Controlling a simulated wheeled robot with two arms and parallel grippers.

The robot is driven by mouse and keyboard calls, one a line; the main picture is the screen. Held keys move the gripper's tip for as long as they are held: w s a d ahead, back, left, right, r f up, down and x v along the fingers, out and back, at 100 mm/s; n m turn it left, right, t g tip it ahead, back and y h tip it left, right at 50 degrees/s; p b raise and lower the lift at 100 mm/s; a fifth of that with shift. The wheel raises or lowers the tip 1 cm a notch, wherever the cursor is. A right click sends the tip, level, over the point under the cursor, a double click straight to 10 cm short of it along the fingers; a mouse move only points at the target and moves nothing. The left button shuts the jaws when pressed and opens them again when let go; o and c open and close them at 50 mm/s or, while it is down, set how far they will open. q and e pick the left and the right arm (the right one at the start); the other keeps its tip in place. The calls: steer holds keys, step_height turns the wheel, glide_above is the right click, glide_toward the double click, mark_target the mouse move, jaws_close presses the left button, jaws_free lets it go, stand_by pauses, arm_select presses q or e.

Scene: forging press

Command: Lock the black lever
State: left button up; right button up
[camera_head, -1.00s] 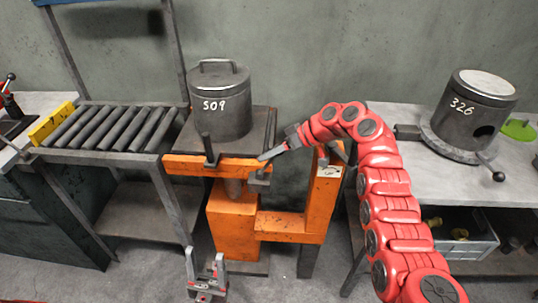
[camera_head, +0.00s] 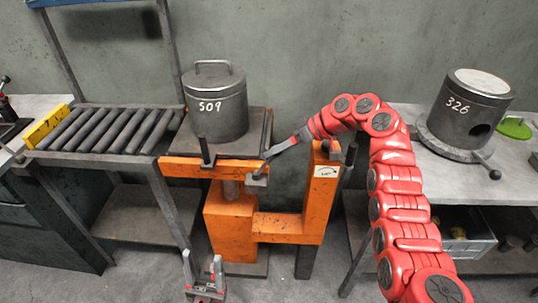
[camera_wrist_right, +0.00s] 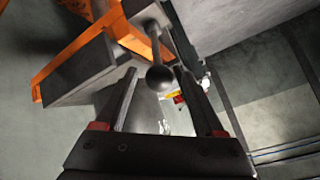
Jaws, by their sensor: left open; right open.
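The orange press stand (camera_head: 235,236) carries a dark lidded cylinder marked 509 (camera_head: 218,108) on its top plate. A black lever with a ball knob (camera_wrist_right: 160,77) shows in the right wrist view. Its knob appears between the two fingers of my right gripper (camera_wrist_right: 160,88), with no clear contact. In the head view my right gripper (camera_head: 269,156) is at the right front corner of the press top, where the lever is mostly hidden. My left gripper (camera_head: 203,262) is open and empty, low in front of the press.
A roller conveyor (camera_head: 112,128) with a yellow block (camera_head: 45,128) adjoins the press at left. On the right table, cylinder 326 (camera_head: 466,112) sits on a round base with another ball-ended lever (camera_head: 494,174). A grey bin (camera_head: 465,240) is below.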

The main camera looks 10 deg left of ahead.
steer(key=b+v, duration=0.1)
steer(key=v, duration=1.2)
steer(key=shift+d+r, duration=0.1)
steer(key=shift+r, duration=0.05)
